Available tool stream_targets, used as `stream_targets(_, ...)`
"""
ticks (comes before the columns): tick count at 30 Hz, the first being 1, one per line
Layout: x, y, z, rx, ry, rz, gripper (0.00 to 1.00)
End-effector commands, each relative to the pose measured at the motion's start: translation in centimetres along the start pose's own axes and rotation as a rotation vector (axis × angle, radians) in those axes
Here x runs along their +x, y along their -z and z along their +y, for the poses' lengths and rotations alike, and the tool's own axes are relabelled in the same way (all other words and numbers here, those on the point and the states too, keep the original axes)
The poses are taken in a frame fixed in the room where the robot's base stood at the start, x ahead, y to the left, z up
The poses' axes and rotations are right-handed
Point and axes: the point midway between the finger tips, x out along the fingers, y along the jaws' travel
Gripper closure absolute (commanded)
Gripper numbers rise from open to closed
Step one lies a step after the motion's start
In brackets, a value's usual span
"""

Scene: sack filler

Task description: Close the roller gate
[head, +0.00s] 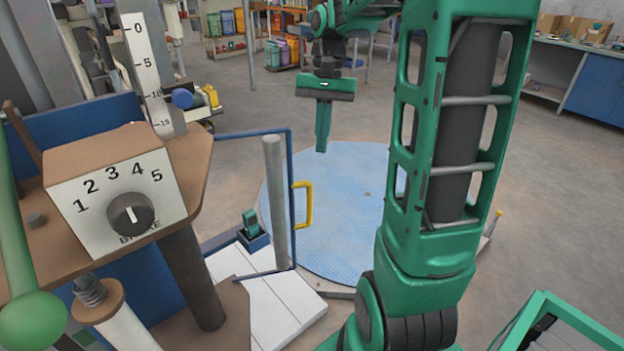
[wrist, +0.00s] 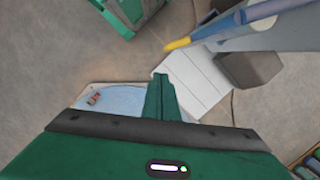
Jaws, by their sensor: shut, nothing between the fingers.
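The roller gate is an upright blue frame (head: 289,165) with a yellow handle (head: 308,205) on its right side, by the round blue plate. A grey upright cylinder (head: 275,200) stands within the frame's outline. My gripper (head: 323,150) is shut and empty, pointing down above the plate. In the picture it is up and right of the handle, with a gap between them. In the wrist view the shut fingers (wrist: 160,78) show, and a yellow end on a blue bar (wrist: 265,14) lies beyond them; it is probably the gate's. I cannot tell whether the gate is latched.
White slats (head: 275,305) lie at the gate's foot. The round blue plate (head: 340,240) is on the floor. A brake dial box (head: 115,190) and green lever (head: 30,315) are at left. A blue-sided bench (head: 598,92) stands back right. Floor between is clear.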

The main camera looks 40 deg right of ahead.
Motion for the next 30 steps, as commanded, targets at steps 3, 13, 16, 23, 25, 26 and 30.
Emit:
stream_targets(3, -0.3, 2.0, -0.7, 0.032, 0.000, -0.024, 1.00)
stream_targets(13, 1.2, 3.0, -1.1, 0.052, -0.001, -0.040, 1.00)
stream_targets(16, 2.9, 2.9, -1.1, 0.051, -0.002, -0.041, 1.00)
stream_targets(23, 7.3, 2.7, -1.0, 0.051, -0.002, -0.040, 1.00)
stream_targets(25, 8.5, 2.7, -1.0, 0.052, -0.001, -0.040, 1.00)
stream_targets(26, 9.1, 2.7, -1.0, 0.052, -0.002, -0.041, 1.00)
stream_targets(30, 9.8, 1.1, -1.1, 0.051, 0.000, -0.036, 1.00)
